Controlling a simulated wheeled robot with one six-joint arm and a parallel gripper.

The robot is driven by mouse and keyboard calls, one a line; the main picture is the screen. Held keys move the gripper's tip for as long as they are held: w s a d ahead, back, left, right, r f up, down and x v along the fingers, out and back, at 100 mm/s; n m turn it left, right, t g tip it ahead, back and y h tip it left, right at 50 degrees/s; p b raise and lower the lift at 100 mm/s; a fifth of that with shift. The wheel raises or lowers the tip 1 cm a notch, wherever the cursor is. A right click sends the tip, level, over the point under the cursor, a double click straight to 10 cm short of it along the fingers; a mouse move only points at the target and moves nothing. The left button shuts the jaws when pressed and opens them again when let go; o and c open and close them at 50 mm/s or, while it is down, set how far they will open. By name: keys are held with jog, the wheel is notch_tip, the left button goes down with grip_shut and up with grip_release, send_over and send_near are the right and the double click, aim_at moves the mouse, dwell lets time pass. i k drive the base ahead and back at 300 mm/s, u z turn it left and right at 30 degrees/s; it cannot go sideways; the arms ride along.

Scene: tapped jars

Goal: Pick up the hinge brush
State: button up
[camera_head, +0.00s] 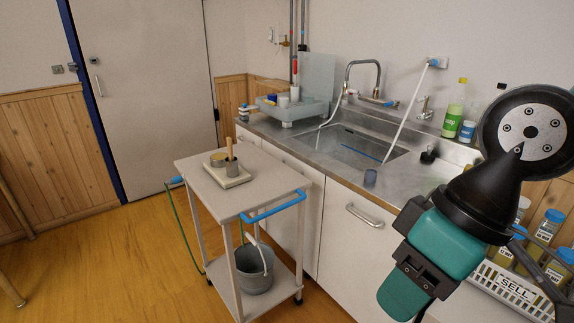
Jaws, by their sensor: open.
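A wooden handle (229,148) stands nearly upright in a small grey pot (231,167) on the trolley. It may be the hinge brush, but any bristles are hidden inside the pot and I cannot be sure. The pot stands on a pale square tray (229,180), beside a round tin with a yellowish top (217,159). My arm fills the right side of the view, well apart from the trolley. I cannot make out my gripper's fingers in this view.
The trolley (196,180) has a blue handle and a grey bucket (256,277) below. A white crate of jars (509,287) is at right. Floor (110,262) left of the trolley is clear.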

aim_at(228, 140)
jog(key=z, duration=0.25)
jog(key=k, duration=0.5)
jog(key=u, duration=0.9)
jog(key=i, duration=1.35)
jog(key=z, duration=0.55)
jog(key=i, duration=0.55)
jog(key=z, duration=0.45)
